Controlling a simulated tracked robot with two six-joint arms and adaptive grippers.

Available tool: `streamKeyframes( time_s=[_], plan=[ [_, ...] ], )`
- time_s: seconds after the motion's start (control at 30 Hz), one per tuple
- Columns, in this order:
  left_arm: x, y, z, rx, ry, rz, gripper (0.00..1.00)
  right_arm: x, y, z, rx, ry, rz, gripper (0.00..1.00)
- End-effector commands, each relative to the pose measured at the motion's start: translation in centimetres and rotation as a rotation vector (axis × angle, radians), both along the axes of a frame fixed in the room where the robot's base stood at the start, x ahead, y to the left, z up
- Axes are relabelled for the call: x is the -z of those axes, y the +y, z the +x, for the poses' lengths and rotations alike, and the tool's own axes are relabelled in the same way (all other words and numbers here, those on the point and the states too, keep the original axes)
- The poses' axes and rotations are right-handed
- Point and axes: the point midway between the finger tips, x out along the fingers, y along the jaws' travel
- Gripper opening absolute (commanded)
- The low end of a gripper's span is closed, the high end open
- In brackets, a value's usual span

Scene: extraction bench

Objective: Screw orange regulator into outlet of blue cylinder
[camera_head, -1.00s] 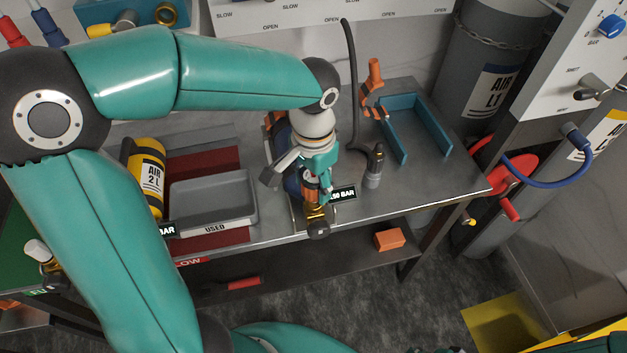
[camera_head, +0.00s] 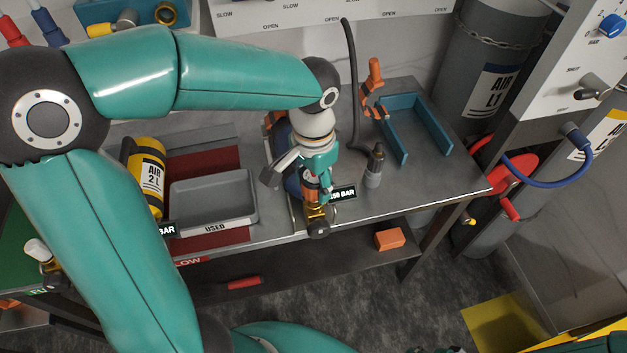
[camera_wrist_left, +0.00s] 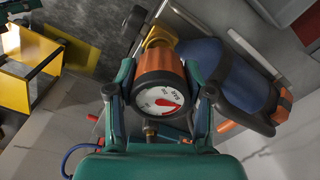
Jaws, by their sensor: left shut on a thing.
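My left gripper (camera_head: 318,182) reaches down over the front edge of the bench and is shut on the orange regulator (camera_wrist_left: 160,70). In the left wrist view its two fingers clasp the regulator's sides, with the white gauge face and red needle towards the camera. The regulator sits right against the brass outlet valve (camera_wrist_left: 158,36) of the blue cylinder (camera_wrist_left: 205,72); how far the thread is engaged is hidden. In the head view my wrist covers most of the cylinder, and the brass valve (camera_head: 316,214) shows below the fingers.
Left of the cylinder are a grey USED tray (camera_head: 213,188) and a yellow AIR 2 L cylinder (camera_head: 150,172). The bench's right front is clear.

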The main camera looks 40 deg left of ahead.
Motion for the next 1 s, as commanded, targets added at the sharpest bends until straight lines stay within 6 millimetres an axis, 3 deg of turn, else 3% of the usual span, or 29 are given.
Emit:
streamKeyframes(
  time_s=[1.0],
  plan=[
    [2.4,0.0,0.0,0.000,-0.001,0.000,0.03,2.0,0.0,0.0,0.000,0.000,0.000,0.40]
  ],
)
